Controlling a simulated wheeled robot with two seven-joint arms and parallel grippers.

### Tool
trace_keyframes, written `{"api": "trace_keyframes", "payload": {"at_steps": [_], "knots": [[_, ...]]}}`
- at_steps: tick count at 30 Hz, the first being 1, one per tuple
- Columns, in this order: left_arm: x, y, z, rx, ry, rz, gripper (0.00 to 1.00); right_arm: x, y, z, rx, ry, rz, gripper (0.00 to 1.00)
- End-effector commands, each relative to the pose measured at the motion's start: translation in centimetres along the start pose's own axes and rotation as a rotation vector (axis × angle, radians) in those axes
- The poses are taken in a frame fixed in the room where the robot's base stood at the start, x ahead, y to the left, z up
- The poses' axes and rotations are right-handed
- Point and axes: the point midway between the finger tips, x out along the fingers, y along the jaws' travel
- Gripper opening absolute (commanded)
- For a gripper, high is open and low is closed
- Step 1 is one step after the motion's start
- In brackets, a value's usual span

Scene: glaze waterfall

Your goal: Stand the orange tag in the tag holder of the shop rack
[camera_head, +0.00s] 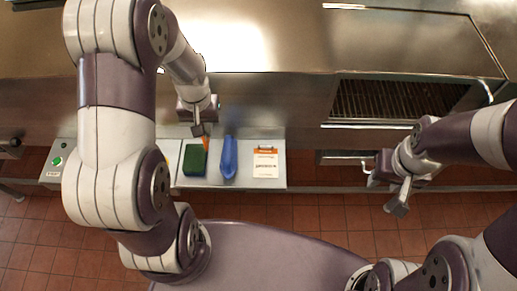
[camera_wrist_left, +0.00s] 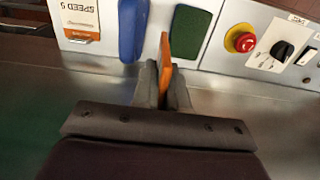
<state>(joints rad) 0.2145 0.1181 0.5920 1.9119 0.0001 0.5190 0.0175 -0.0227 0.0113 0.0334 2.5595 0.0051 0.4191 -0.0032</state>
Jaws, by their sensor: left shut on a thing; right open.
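The orange tag (camera_wrist_left: 165,48) is a thin orange piece between the fingers of my left gripper (camera_wrist_left: 164,88) in the left wrist view. The gripper is shut on it and the tag sticks out beyond the fingertips. In the head view the left gripper (camera_head: 199,129) is above the back edge of a white shelf, and the orange tag (camera_head: 205,142) shows small beside a green block. My right gripper (camera_head: 398,200) is open and empty over the floor at the right. I cannot make out the shop rack or its tag holder in either view.
The white shelf (camera_head: 213,181) carries the green block (camera_head: 193,161), a blue object (camera_head: 229,160) and a printed card (camera_head: 265,164). A red button (camera_wrist_left: 240,40) and black knob (camera_wrist_left: 283,50) are on a panel. A metal machine with a dark grate (camera_head: 400,100) stands behind.

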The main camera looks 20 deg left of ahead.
Motion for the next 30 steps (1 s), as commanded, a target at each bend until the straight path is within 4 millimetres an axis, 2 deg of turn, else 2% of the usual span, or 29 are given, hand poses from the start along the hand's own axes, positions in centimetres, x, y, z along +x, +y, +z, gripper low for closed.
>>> {"api": "trace_keyframes", "payload": {"at_steps": [4, 6, 15, 27, 28, 30], "knots": [[2.8, 0.0, 0.9, -0.003, -0.008, 0.0, 0.0, -0.2, 0.0, 0.0, 0.0, 0.0, 0.0, 0.43], [4.5, 0.0, 0.9, -0.004, -0.008, 0.0, 0.0, -0.3, 0.0, 0.0, 0.0, 0.0, 0.0, 0.43], [9.6, 0.0, 0.7, -0.004, -0.003, 0.0, 0.0, -0.4, 0.0, 0.0, 0.0, 0.0, 0.0, 0.43], [10.6, 0.0, 0.7, -0.004, -0.001, 0.0, 0.0, -0.1, 0.0, 0.0, 0.0, 0.0, 0.0, 0.43], [10.5, 0.0, 0.7, -0.004, -0.001, 0.0, 0.19, -0.2, 0.0, 0.0, 0.0, 0.0, 0.0, 0.43], [10.5, 0.0, 0.7, -0.004, -0.001, 0.0, 0.38, -0.2, 0.0, 0.0, 0.0, 0.0, 0.0, 0.43]]}}
